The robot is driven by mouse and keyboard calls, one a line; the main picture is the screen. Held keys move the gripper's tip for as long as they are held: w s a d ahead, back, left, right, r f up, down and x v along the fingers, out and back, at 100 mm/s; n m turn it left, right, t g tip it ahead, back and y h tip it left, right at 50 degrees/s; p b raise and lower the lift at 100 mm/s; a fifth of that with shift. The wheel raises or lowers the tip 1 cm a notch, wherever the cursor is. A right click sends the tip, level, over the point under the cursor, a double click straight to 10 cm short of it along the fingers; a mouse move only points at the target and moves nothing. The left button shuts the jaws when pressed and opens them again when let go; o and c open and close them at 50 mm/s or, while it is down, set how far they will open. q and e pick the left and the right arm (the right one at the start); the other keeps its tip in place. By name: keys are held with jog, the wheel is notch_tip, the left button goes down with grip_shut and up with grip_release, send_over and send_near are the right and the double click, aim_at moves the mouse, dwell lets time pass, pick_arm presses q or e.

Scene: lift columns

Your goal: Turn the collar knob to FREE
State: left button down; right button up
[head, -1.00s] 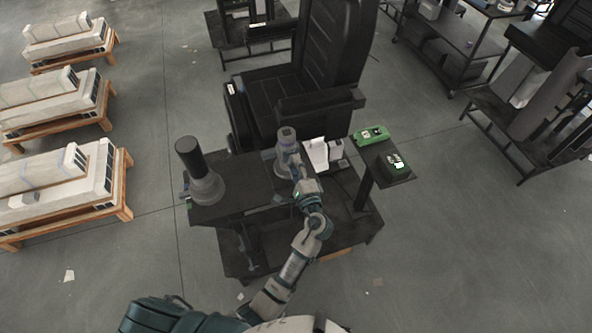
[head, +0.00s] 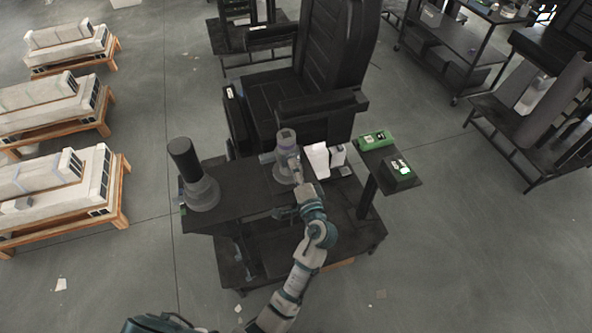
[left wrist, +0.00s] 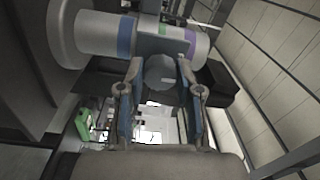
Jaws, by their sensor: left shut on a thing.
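The grey lift column (head: 287,140) stands on a black bench in the head view. In the left wrist view the column (left wrist: 105,35) lies across the top, with a blue band and a purple band around it. A dark block on it carries the round grey collar knob (left wrist: 160,73). My left gripper (left wrist: 160,88) has its two fingers on either side of the knob, shut on it. In the head view my left gripper (head: 297,172) is at the front of the column, and the knob is hidden there. No FREE marking is readable. My right gripper is not in view.
A second column with a black top (head: 185,157) stands at the bench's left end. A white block (head: 318,158) is close right of my gripper. Green-topped items (head: 374,139) sit farther right. A black seat (head: 310,90) stands behind.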

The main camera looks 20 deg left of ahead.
pick_arm(q)
jog(key=c, duration=0.8)
grip_release()
jog(key=shift+r, duration=0.1)
jog(key=shift+o, duration=0.2)
jog(key=v, duration=0.7)
jog(key=shift+s+d, duration=0.2)
jog(key=shift+d, duration=0.05)
